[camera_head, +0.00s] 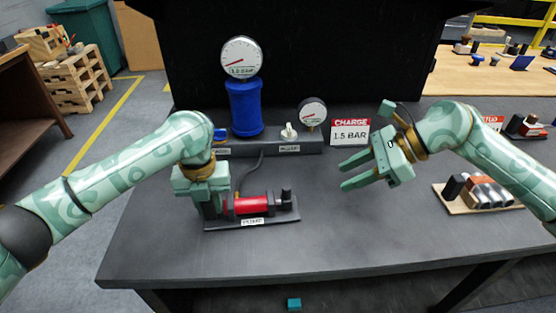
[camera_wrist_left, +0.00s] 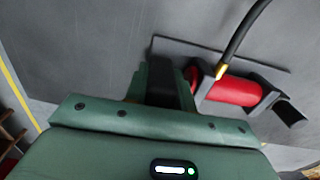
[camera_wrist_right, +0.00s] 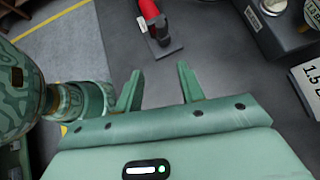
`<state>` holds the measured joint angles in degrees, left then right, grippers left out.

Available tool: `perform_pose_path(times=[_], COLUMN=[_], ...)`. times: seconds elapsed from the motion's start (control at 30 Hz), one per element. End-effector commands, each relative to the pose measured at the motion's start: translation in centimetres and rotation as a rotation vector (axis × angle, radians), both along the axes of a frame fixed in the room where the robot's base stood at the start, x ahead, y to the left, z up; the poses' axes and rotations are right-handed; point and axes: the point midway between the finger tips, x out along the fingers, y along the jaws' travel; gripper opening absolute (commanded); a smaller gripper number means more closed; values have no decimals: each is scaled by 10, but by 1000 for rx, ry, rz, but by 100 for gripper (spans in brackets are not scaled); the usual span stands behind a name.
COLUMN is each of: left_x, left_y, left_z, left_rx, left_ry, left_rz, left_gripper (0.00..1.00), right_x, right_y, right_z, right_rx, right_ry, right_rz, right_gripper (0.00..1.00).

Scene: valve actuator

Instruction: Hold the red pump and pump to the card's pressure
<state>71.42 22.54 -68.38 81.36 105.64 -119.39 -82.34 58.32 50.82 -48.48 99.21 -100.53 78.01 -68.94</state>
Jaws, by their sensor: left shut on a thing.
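The red pump (camera_head: 252,205) lies on a dark base plate on the bench, with a black end piece (camera_head: 287,197) at its right. It also shows in the left wrist view (camera_wrist_left: 238,90). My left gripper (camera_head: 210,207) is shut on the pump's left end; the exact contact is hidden. My right gripper (camera_head: 350,172) is open and empty above the bench, right of the pump. The card (camera_head: 350,132) reads CHARGE 1.5 BAR. A large gauge (camera_head: 241,57) tops a blue cylinder (camera_head: 245,108); a smaller gauge (camera_head: 313,112) stands right of it.
A grey block (camera_head: 262,148) with a small valve lever (camera_head: 289,132) runs along the back. A dark hose (camera_head: 248,172) runs from there to the pump. A wooden tray (camera_head: 450,200) with several cylinders is at the right. The front bench (camera_head: 350,240) is clear.

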Motion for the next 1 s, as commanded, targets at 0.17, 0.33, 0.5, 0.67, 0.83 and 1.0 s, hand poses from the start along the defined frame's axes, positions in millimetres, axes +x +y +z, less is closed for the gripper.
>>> perform_pose_path(times=[0.17, 0.33, 0.5, 0.67, 0.83, 1.0], left_x=[-3, -3, -3, -3, -3, -3], left_y=[-1, -1, -1, -1, -1, -1], left_z=[-5, -5, -5, -5, -5, -5], left_rx=[0, 0, 0, 0, 0, 0], left_ry=[11, 11, 11, 11, 11, 11], left_rz=[-1, -1, -1, -1, -1, -1], left_gripper=[0, 0, 0, 0, 0, 0], right_x=[-19, -33, -41, -45, -37, -14], right_y=[47, 69, 58, 43, 46, 72], right_z=[-30, -47, -62, -73, -75, -74], right_rx=[237, 488, 623, 660, 666, 667], right_ry=[-75, -174, -247, -281, -295, -296], right_rz=[6, -133, -341, -473, -511, -509], right_gripper=[39, 39, 39, 39, 39, 39])
